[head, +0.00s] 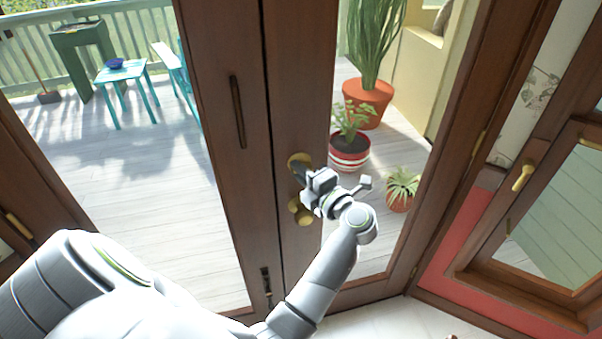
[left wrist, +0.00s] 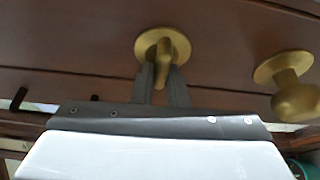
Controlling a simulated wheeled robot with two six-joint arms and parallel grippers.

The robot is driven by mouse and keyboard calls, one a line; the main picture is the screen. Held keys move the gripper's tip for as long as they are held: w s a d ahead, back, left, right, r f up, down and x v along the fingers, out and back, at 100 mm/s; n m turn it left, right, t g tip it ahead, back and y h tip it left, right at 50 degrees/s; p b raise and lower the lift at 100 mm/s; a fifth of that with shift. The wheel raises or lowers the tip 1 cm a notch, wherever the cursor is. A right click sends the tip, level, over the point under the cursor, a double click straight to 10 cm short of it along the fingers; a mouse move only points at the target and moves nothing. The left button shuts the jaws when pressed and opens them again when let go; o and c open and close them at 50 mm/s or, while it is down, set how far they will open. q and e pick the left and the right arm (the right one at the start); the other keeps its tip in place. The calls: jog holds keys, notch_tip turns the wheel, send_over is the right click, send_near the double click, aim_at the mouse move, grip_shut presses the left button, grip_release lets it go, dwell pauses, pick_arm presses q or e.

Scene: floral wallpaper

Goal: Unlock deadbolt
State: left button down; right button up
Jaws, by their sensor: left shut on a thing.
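The brass deadbolt (head: 299,160) sits on the dark wooden door (head: 302,115), above a round brass door knob (head: 303,213). My left gripper (head: 298,172) reaches up to the deadbolt and partly covers it in the head view. In the left wrist view the deadbolt's round plate (left wrist: 147,44) and thumb turn (left wrist: 175,44) show, with the fingers (left wrist: 161,78) closed on the thumb turn. The knob (left wrist: 292,92) stands to the right there, apart from the fingers. My right gripper is not in view.
The door is glazed and looks shut. A dark vertical handle (head: 237,112) is on the neighbouring door leaf. Beyond the glass are potted plants (head: 349,151) and a turquoise table (head: 121,73). A window with a brass handle (head: 523,176) is at the right.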

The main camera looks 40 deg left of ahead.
pick_arm(q)
jog(key=shift+w+r, duration=0.15)
dwell(0.3)
jog(key=c, duration=1.5)
grip_release()
jog(key=shift+d, duration=0.1)
jog(key=shift+o, duration=0.2)
